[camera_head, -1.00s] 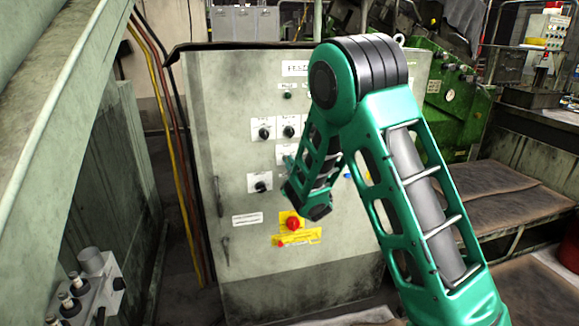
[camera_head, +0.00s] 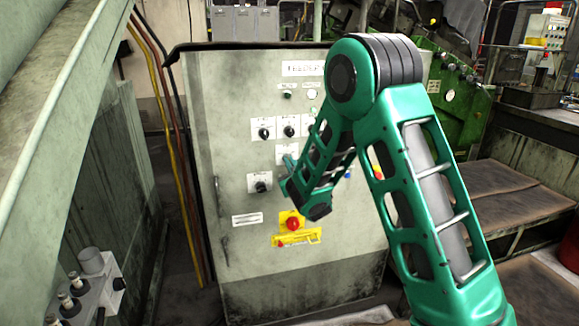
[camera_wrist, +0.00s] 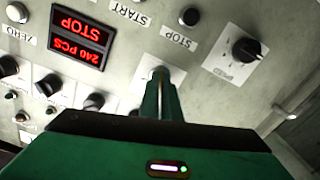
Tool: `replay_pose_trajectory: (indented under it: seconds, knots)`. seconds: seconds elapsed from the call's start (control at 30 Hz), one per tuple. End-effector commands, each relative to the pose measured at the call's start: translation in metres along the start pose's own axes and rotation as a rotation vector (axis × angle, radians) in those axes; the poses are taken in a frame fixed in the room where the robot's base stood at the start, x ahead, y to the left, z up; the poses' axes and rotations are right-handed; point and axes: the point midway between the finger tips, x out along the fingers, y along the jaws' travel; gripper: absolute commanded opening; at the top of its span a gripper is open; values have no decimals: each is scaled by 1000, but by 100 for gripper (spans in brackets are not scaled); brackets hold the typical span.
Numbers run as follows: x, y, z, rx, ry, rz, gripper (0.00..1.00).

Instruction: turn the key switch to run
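The grey control cabinet (camera_head: 230,130) stands ahead with several switches on its door. My gripper (camera_head: 289,164) reaches the door's middle, beside a white label plate (camera_head: 284,149). In the wrist view my gripper's fingers (camera_wrist: 161,76) are close together, with their tips over a pale label plate (camera_wrist: 148,66) and at or very near the panel. The switch on that plate is hidden behind the tips. I cannot make out the key or its position, nor whether anything is between the fingers. The panel appears upside down in the wrist view.
A black rotary knob (camera_wrist: 245,50) is beside my fingers. A STOP button (camera_wrist: 189,16) and a red-lit display (camera_wrist: 80,38) reading STOP and 240 PCS are close by. The red emergency button (camera_head: 292,224) sits lower on the door. Green machinery (camera_head: 455,105) stands to the right.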

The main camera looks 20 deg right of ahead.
Motion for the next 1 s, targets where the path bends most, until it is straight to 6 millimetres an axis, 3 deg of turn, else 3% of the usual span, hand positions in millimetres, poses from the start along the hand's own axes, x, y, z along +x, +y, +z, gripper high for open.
replay_pose_trajectory:
  seconds: [1.0]
  knots:
    - [0,4,1,916,1,4,0]
